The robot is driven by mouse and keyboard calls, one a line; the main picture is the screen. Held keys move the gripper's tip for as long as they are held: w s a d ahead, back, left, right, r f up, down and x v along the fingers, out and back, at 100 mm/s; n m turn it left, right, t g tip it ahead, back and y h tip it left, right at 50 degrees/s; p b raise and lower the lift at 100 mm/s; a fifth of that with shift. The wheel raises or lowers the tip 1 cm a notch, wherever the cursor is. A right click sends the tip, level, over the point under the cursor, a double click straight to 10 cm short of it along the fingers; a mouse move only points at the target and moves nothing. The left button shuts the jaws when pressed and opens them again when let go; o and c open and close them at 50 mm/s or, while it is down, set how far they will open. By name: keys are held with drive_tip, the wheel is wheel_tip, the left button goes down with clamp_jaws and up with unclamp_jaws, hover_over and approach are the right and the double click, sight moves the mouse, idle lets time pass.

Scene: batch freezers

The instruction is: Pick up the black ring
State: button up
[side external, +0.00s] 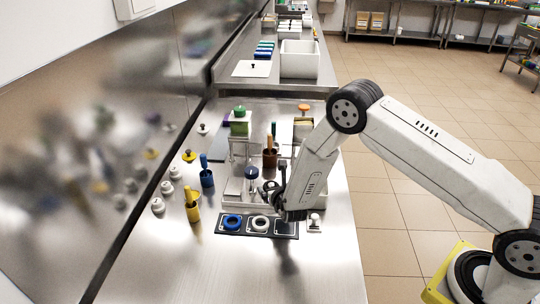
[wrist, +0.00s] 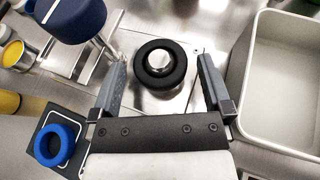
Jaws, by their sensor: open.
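The black ring (wrist: 142,66) sits around a silver round knob or post (wrist: 160,56) in the wrist view. My gripper (wrist: 161,55) is open, with one finger on each side of the ring and a gap on both sides. Its fingers reach about level with the ring in the picture; their height above it is hard to tell. In the side view my gripper (side external: 277,193) is low over the bench, behind the dark ring tray (side external: 285,230). The black ring cannot be made out clearly there.
The dark tray holds a blue ring (side external: 232,222) and a white ring (side external: 260,224). The blue ring also shows in the wrist view (wrist: 42,146). A pale bin (wrist: 240,75) stands close right of my gripper; a navy-topped object (wrist: 75,18) is close left. Yellow (side external: 193,210) and blue (side external: 207,178) cups stand left.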

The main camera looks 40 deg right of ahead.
drive_tip(key=c, duration=1.2)
drive_tip(key=shift+r, duration=0.15)
drive_tip(key=shift+r, duration=1.05)
drive_tip(key=s+r, duration=0.3)
drive_tip(key=s, duration=0.1)
drive_tip(key=s+r, duration=0.4)
drive_tip(key=s, duration=0.1)
drive_tip(key=s+r, duration=0.3)
drive_tip(key=s, duration=0.2)
drive_tip(key=shift+r, duration=0.35)
